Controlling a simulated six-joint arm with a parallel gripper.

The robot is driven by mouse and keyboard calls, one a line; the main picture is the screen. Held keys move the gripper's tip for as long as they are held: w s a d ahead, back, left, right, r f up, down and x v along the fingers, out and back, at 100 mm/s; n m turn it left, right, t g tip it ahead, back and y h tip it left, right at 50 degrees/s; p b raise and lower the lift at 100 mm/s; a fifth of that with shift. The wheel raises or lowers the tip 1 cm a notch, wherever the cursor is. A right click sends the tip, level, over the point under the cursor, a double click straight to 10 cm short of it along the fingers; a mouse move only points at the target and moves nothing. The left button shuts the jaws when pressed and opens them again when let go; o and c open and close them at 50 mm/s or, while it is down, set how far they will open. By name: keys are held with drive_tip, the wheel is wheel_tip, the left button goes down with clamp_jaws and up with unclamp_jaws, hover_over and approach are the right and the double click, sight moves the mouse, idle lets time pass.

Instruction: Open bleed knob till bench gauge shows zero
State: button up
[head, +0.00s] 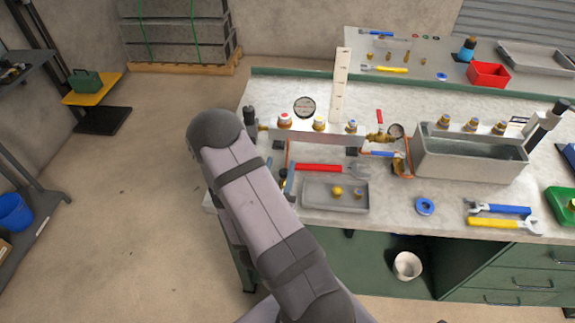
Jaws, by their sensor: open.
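A large round gauge (304,107) sits behind a pale block (315,138) on the bench. A smaller gauge (396,131) stands at the brass fitting (378,136) right of the block. Both dials are too small to read. The block carries a red-and-white knob (284,121), a yellow knob (319,123) and a blue knob (351,126). I cannot tell which knob is the bleed knob. My arm crosses the bench's left front corner and hides part of it. My gripper does not show; the arm may cover it.
A grey tray (312,200), a red-handled wrench (320,168) and copper pipe (409,158) lie before the block. A grey water trough (470,172) stands right. Blue (500,209) and yellow (497,222) wrenches lie front right. A pale upright strip (341,85) rises behind the block.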

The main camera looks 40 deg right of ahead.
sight(286, 169)
drive_tip(key=shift+s+a+f+m+g+h+b, duration=0.15)
drive_tip(key=shift+s+a+f+g+h+b, duration=0.15)
drive_tip(key=shift+s, duration=0.2)
drive_tip(key=shift+s+a+f+m+g+h+b, duration=0.15)
drive_tip(key=shift+s+a+f+g+h, duration=0.1)
drive_tip(key=shift+s+a+h, duration=0.15)
drive_tip(key=shift+s+f, duration=0.2)
drive_tip(key=shift+f, duration=0.45)
drive_tip(key=p+x, duration=0.2)
drive_tip(key=x, duration=0.4)
drive_tip(key=shift+w+d+p, duration=0.3)
drive_tip(key=shift+w+d, duration=0.1)
drive_tip(key=shift+d, duration=0.1)
clamp_jaws()
